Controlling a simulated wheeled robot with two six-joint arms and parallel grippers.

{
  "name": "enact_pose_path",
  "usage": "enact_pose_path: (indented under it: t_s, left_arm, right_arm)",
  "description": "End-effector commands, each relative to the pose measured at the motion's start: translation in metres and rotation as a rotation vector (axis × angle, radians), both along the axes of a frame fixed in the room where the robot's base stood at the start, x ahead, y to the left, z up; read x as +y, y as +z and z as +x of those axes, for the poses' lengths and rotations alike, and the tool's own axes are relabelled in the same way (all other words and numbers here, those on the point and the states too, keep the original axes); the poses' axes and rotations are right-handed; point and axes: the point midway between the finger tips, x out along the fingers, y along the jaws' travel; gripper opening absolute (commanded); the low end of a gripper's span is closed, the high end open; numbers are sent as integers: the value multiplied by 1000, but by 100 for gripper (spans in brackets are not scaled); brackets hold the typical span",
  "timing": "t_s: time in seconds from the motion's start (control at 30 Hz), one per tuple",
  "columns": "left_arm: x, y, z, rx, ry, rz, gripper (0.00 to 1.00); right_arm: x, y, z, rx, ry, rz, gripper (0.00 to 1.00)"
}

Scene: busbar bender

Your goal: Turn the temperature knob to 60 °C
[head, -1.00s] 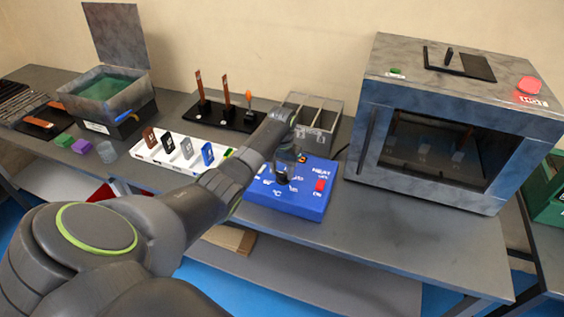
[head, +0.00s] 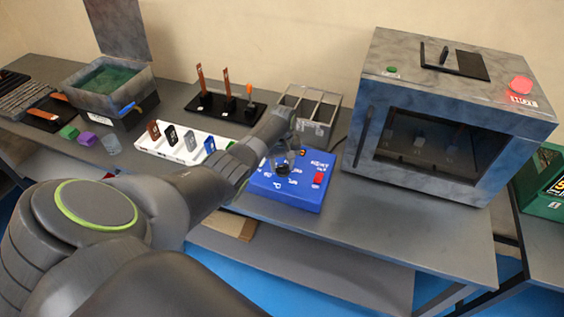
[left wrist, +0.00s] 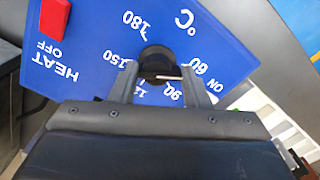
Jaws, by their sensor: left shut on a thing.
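The blue heater box (head: 311,196) stands on the bench, with a red switch (head: 318,178) marked HEAT and OFF. It also shows in the left wrist view (left wrist: 85,50). My left gripper (head: 283,166) reaches down onto it. In the left wrist view my left gripper (left wrist: 162,75) is shut on the dark round temperature knob (left wrist: 158,58), one finger on each side. Printed numbers 60, 90, 150 and 180 ring the knob; the number between 90 and 150 is partly hidden by a finger. A white pointer line on the knob lies toward the 60 and 90 side. Its exact reading is unclear.
A grey oven (head: 440,165) with a glass door stands right of the heater box. A white holder (head: 180,150) with several small blocks and a black stand (head: 215,108) with upright copper strips are left. A grey divided bin (head: 312,112) is behind.

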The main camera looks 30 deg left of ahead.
Motion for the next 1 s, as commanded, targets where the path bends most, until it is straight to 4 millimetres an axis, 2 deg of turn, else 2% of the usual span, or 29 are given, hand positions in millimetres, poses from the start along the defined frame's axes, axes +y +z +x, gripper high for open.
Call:
enact_pose_path:
  t_s: [0.43,0.47,0.6,0.63,1.0]
  left_arm:
    - [1,2,2,-6,13,3,20]
    - [1,2,2,-6,13,3,44]
    - [1,2,1,-5,13,2,62]
    - [1,1,1,-4,12,3,65]
    - [0,4,1,-3,11,1,65]
  right_arm:
    - [0,1,0,0,0,0,36]
    - [0,1,0,0,0,0,36]
    - [0,1,0,0,0,0,36]
    - [0,1,0,0,0,0,36]
    - [0,1,0,0,0,0,36]
